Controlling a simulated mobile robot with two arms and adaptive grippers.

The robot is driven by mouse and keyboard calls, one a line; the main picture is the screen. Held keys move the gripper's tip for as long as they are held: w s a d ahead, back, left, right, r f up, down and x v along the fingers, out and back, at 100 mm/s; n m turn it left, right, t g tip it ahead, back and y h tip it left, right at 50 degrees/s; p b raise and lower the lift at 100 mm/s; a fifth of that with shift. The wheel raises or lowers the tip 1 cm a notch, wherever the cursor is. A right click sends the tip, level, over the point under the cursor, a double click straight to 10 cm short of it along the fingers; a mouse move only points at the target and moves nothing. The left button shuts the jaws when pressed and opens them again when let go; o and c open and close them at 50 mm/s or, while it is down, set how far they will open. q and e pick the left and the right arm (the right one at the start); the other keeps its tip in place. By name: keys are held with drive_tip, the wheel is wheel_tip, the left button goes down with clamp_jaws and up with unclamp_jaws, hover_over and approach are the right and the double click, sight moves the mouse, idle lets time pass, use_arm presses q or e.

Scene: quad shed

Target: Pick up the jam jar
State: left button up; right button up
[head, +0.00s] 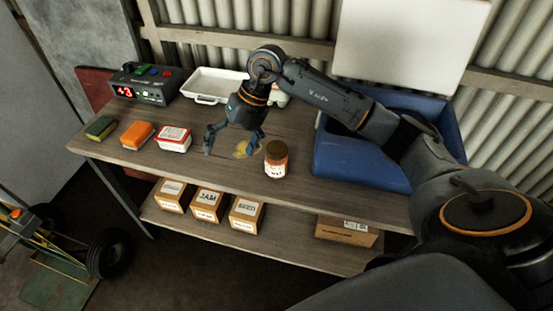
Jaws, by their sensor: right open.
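The jam jar (276,162) appears to be the small jar with a brown lid and a pale label, upright on the wooden table near its front edge. My right gripper (231,146) comes down from above, just left of the jar. Its fingers are spread apart and hold nothing. A gap shows between the right finger and the jar. A yellowish round thing (242,150) lies by the right finger, partly hidden; I cannot tell what it is. My left gripper is not in view.
A blue bin (345,165) stands right of the jar, under my right arm. Left are a red-and-white tub (173,138), an orange block (137,135), a green sponge (101,128) and a display box (148,84). A white tray (205,84) is behind. Cardboard boxes (207,204) sit on the lower shelf.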

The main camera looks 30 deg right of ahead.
sight(278, 148)
drive_tip(key=d+m+h, duration=0.1)
drive_tip(key=d, duration=0.3)
drive_tip(key=d+r+h, duration=0.1)
drive_tip(key=d+h, duration=0.1)
drive_tip(key=d, duration=0.3)
drive_tip(key=d+r+m+g+h, duration=0.1)
drive_tip(key=d+h, duration=0.1)
drive_tip(key=d, duration=0.2)
drive_tip(key=shift+s+d+m, duration=0.15)
drive_tip(key=shift+s+m, duration=0.05)
drive_tip(key=shift+m, duration=0.1)
wheel_tip(278, 148, down, 7)
drive_tip(key=shift+f+p, duration=0.15)
drive_tip(key=shift+p, duration=0.4)
drive_tip(key=shift+a+f+p, duration=0.2)
drive_tip(key=shift+f+p, duration=0.65)
drive_tip(key=shift+f, duration=2.25)
drive_tip(key=shift+w, duration=0.1)
drive_tip(key=c, duration=1.9)
drive_tip(key=shift+r, duration=0.1)
